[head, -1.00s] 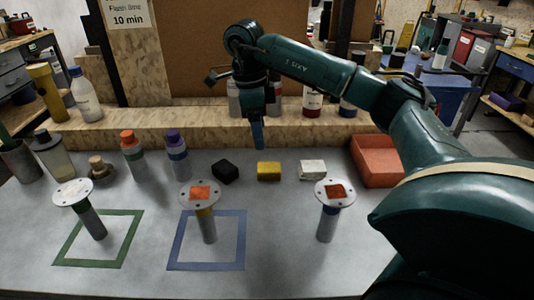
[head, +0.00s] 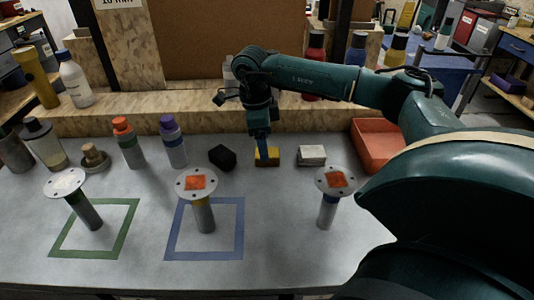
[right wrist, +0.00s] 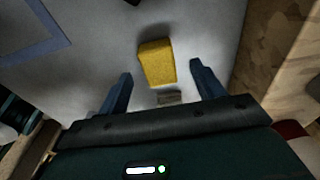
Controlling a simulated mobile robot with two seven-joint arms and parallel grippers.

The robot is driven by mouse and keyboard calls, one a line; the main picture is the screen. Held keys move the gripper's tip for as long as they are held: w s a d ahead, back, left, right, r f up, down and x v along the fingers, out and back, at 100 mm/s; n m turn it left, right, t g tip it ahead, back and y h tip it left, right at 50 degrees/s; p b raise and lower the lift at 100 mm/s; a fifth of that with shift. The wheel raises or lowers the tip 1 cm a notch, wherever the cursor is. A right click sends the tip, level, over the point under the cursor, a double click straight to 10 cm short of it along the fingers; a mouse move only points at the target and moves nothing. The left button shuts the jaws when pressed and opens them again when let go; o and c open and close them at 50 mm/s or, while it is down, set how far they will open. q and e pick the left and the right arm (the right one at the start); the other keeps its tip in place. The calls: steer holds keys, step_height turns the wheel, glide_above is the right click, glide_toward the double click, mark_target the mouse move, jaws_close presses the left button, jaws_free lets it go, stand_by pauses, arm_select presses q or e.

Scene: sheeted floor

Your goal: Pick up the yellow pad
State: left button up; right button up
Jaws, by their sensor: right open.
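The yellow pad (head: 266,159) lies on the grey sheeted surface between a black block and a white block. It also shows in the right wrist view (right wrist: 157,63), just beyond and between the fingertips. My right gripper (head: 263,150) points down over the pad and hides part of it in the head view. In the right wrist view the right gripper (right wrist: 161,82) is open, one finger on each side, with nothing between its jaws. My left gripper is in no frame.
The black block (head: 222,157) is left of the pad and the white block (head: 311,155) right of it. An orange bin (head: 378,148) stands farther right. A wooden ledge (head: 200,118) runs behind. Disc-topped posts (head: 203,214) stand in front.

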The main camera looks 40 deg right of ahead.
steer(key=f, duration=0.3)
steer(key=shift+s+d+f, duration=0.25)
steer(key=shift+s+f, duration=0.05)
steer(key=shift+s, duration=0.05)
steer(key=c, duration=1.1)
